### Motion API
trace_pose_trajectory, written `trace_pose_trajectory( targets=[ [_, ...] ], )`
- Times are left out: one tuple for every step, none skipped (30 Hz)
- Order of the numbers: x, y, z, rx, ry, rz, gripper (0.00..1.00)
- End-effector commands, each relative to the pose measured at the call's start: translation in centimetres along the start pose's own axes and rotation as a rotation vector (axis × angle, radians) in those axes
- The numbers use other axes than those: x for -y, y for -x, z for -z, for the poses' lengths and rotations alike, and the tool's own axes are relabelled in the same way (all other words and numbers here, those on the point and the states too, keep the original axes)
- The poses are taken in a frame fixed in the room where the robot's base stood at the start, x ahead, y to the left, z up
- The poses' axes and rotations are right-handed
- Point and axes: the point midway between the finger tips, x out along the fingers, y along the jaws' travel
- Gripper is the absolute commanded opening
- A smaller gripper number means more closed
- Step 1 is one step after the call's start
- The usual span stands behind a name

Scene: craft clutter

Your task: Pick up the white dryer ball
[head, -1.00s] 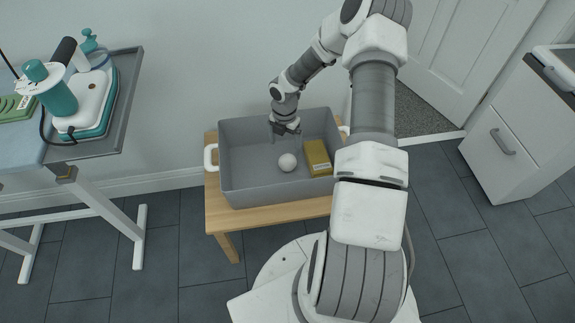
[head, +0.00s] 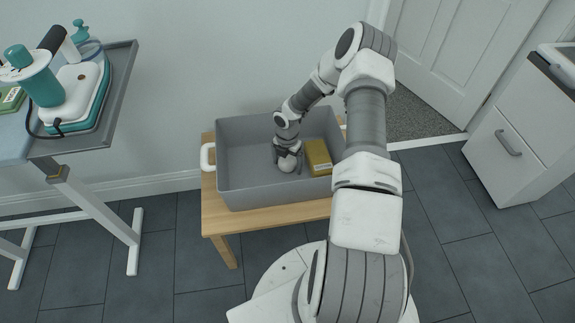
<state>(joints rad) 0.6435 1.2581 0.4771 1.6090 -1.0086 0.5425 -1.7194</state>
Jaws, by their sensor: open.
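The white dryer ball (head: 287,166) lies on the floor of a grey bin (head: 240,180), near its middle. My gripper (head: 288,160) is down inside the bin at the ball, with its open fingers on either side of it. The gripper hides the upper part of the ball. Whether the fingers touch the ball cannot be told.
A yellow box (head: 318,157) lies in the bin just right of the ball. The bin has white handles and stands on a small wooden table (head: 225,222) against the wall. A cart (head: 110,115) with a teal and white device is at left; a white cabinet (head: 515,150) is at right.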

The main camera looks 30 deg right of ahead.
Motion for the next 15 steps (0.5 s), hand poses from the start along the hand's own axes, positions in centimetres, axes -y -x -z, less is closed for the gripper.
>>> trace_pose_trajectory(
  targets=[
    [-0.02, 0.12, -0.03, 0.001, 0.000, 0.000, 1.00],
    [-0.02, 0.13, -0.03, 0.001, 0.000, 0.000, 1.00],
    [-0.01, 0.13, -0.02, 0.001, 0.000, 0.000, 1.00],
    [-0.01, 0.13, -0.02, 0.001, 0.000, 0.000, 0.96],
    [-0.01, 0.14, -0.02, 0.000, 0.000, 0.000, 0.91],
    [-0.01, 0.14, -0.01, 0.000, 0.000, 0.000, 0.84],
    [-0.01, 0.14, -0.01, 0.000, 0.000, 0.000, 0.78],
    [-0.01, 0.14, -0.01, 0.000, 0.000, 0.000, 0.73],
    [0.00, 0.14, -0.01, 0.000, 0.000, 0.000, 0.66],
    [0.00, 0.14, -0.01, 0.000, 0.000, 0.000, 0.60],
    [-0.01, 0.15, -0.01, 0.000, 0.000, 0.000, 0.55],
    [-0.01, 0.15, -0.01, 0.000, 0.000, 0.000, 0.48],
    [-0.01, 0.15, -0.01, 0.000, 0.000, 0.000, 0.42],
    [-0.01, 0.15, -0.01, 0.000, 0.000, 0.000, 0.37],
    [-0.01, 0.15, -0.01, 0.000, 0.000, 0.000, 0.30]
  ],
)
